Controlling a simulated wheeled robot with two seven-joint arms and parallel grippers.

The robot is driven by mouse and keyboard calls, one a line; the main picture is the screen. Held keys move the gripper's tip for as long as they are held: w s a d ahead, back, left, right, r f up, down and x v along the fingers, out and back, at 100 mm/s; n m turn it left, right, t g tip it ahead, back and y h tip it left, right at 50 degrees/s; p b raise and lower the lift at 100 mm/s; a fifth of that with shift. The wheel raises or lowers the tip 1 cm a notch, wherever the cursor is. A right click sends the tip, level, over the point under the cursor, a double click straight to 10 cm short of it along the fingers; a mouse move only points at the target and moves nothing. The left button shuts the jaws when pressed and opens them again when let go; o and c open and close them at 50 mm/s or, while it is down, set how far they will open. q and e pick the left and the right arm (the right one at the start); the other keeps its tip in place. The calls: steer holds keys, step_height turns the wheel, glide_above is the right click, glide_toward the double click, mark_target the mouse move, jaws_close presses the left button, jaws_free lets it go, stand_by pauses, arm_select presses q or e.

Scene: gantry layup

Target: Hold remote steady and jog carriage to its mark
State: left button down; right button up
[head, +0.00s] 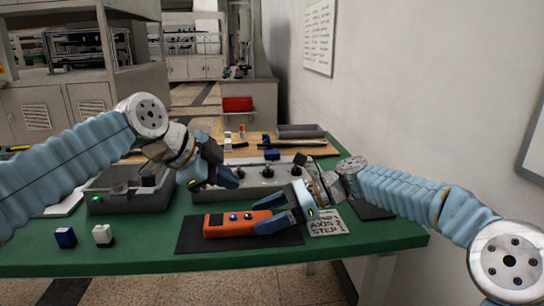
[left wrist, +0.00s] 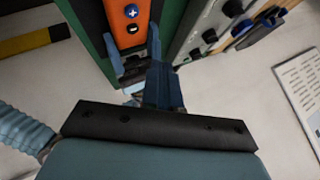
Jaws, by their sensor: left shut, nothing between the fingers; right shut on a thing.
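The orange remote (head: 226,229) lies on a dark mat (head: 193,236) on the green table; blue buttons show on its top. In the left wrist view the remote (left wrist: 128,10) shows a blue plus button and a dark minus button. My right gripper (head: 270,215) is shut on the remote's right end. My left gripper (head: 236,178) is shut and empty, above and behind the remote, in front of a grey box with black knobs. Its closed fingers (left wrist: 156,35) point toward the remote's side in the left wrist view. I cannot tell for sure which part is the carriage.
The grey knob box (head: 250,197) stands behind the mat. A grey bin (head: 105,198) is at left. The table's front strip is clear.

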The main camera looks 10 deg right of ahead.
mark_target(233, 217)
stand_by(0.7)
arm_select(q)
step_height(233, 217, up, 4)
steer(key=shift+f, duration=0.1)
steer(key=shift+f, duration=0.15)
steer(key=shift+f, duration=4.3)
steer(key=shift+f, duration=0.1)
steer(key=shift+f, duration=0.3)
